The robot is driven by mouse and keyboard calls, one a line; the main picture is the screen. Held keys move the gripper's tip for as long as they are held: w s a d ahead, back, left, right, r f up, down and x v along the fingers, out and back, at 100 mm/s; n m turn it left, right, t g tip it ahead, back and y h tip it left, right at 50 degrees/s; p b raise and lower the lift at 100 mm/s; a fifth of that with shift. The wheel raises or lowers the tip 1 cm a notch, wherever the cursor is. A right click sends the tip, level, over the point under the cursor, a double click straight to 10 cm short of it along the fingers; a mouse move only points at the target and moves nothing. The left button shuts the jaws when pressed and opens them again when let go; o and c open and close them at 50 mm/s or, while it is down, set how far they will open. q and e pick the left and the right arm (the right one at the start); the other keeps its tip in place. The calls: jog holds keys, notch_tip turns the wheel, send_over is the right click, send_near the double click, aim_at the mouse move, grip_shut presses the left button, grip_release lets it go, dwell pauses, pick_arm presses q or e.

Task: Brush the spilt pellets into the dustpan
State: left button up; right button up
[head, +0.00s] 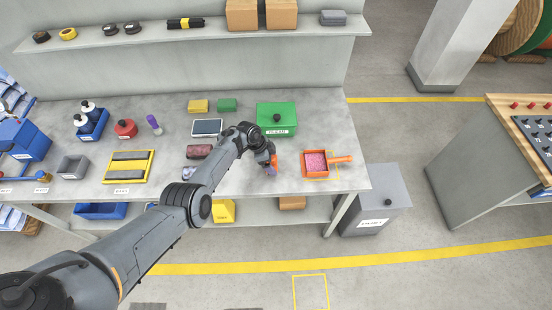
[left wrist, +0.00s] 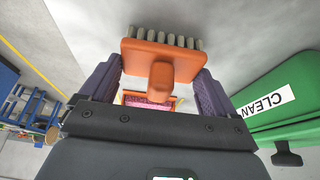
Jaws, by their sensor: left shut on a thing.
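My left gripper (head: 271,167) is shut on an orange hand brush (head: 274,159) above the grey bench. In the left wrist view the brush (left wrist: 165,57) sits between the two purple fingers, with its row of grey bristles at the top of the picture. The orange dustpan (head: 307,174) lies on the bench just right of the gripper, its handle pointing right. Pink pellets (head: 315,161) fill the pan, and some pink (left wrist: 148,99) shows behind the brush in the left wrist view. I cannot make out loose pellets on the bench. My right gripper is not in view.
A green box labelled CLEAN (head: 277,119) stands behind the gripper. A tablet (head: 207,127) and a dark red roll (head: 199,152) lie left of it. A grey bin (head: 374,205) stands on the floor beyond the bench's right end (head: 357,150).

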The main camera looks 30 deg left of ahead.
pick_arm(q)
jog(key=shift+s+a+p, duration=0.25)
jog(key=shift+s+a, duration=0.2)
jog(key=shift+a, duration=0.2)
jog(key=shift+s+a+p, duration=0.25)
jog(key=shift+s+a, duration=0.15)
jog(key=shift+a, duration=0.2)
jog(key=shift+s+a+p, duration=0.65)
jog(key=shift+s+a, duration=0.25)
jog(key=shift+a, duration=0.2)
